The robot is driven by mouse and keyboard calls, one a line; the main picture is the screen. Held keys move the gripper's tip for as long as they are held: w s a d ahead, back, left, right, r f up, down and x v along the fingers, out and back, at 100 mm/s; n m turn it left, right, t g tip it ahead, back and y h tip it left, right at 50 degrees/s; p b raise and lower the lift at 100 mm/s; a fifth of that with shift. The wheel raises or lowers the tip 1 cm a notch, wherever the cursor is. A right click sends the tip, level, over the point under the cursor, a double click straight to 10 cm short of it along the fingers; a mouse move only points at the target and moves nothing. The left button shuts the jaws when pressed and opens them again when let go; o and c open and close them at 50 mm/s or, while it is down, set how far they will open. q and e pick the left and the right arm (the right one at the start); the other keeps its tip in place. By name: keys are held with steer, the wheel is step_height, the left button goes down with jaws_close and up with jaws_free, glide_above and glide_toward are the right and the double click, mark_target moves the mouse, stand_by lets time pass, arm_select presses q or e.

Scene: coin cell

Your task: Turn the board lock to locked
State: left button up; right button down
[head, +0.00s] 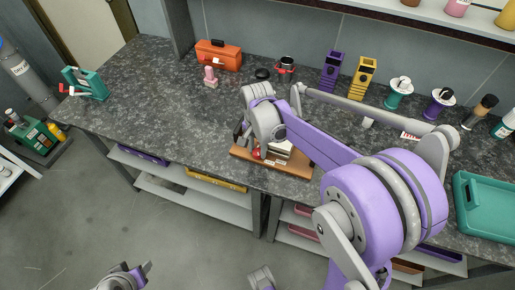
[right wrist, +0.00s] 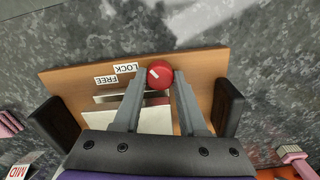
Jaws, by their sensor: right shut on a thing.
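The wooden board (head: 290,171) lies near the front edge of the counter. It also shows in the right wrist view (right wrist: 62,82), with two labels upside down there, LOCK (right wrist: 126,68) and FREE (right wrist: 106,80). The red lock knob (right wrist: 159,73) has a white mark on its left half, on the side of the LOCK label. It shows small in the head view (head: 257,153). My right gripper (right wrist: 158,82) is shut on the knob, one finger at each side. My left gripper (head: 135,275) is low at the bottom left, away from the counter; its jaw opening is unclear.
Behind the board stand an orange toolbox (head: 218,55), a pink bottle (head: 210,77) and purple (head: 331,71) and yellow (head: 362,78) holders. A teal tray (head: 485,205) lies at the right. The counter left of the board is mostly clear. My right arm hides part of the counter.

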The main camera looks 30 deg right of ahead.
mark_target(257, 151)
steer(key=shift+m, duration=0.6)
steer(key=shift+c, duration=2.2)
jaws_free()
step_height(257, 151, up, 11)
steer(key=p, duration=0.1)
steer(key=shift+f, duration=0.1)
